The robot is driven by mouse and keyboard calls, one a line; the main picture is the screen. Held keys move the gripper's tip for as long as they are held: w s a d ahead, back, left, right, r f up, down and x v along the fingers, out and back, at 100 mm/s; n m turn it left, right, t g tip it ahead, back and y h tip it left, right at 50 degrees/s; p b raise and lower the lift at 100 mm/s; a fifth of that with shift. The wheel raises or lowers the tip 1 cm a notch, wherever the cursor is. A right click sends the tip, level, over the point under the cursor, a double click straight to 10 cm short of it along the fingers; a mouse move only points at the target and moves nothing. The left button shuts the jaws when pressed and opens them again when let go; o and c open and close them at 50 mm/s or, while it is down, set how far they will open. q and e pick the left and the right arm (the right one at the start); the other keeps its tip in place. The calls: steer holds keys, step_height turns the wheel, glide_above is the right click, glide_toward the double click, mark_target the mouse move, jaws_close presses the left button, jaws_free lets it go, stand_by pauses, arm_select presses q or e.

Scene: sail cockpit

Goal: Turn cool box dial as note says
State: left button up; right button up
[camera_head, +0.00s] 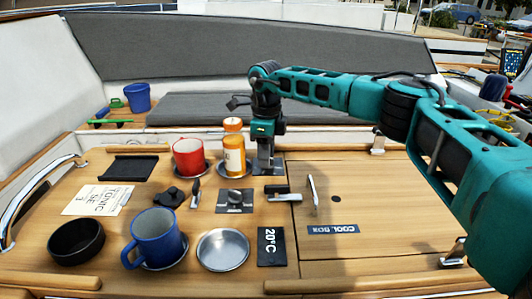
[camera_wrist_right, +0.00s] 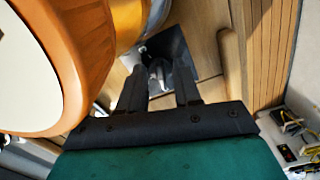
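My right gripper (camera_head: 264,150) points down at the back of the wooden table, over a dark plate (camera_head: 279,166). The "COOL BOX" label (camera_head: 333,229) is on the wooden lid to the right. A black card (camera_head: 271,246) reads "20°C". A paper note (camera_head: 97,199) lies at left, its text upside down. My left gripper is out of view.
An orange jar with a pale label (camera_head: 234,156) stands just left of my right gripper; a red mug (camera_head: 188,157) is beyond it. A blue mug (camera_head: 154,238), metal dish (camera_head: 223,250) and black bowl (camera_head: 76,242) are in front. A raised handle (camera_head: 313,195) stands on the right.

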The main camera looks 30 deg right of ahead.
jaws_close()
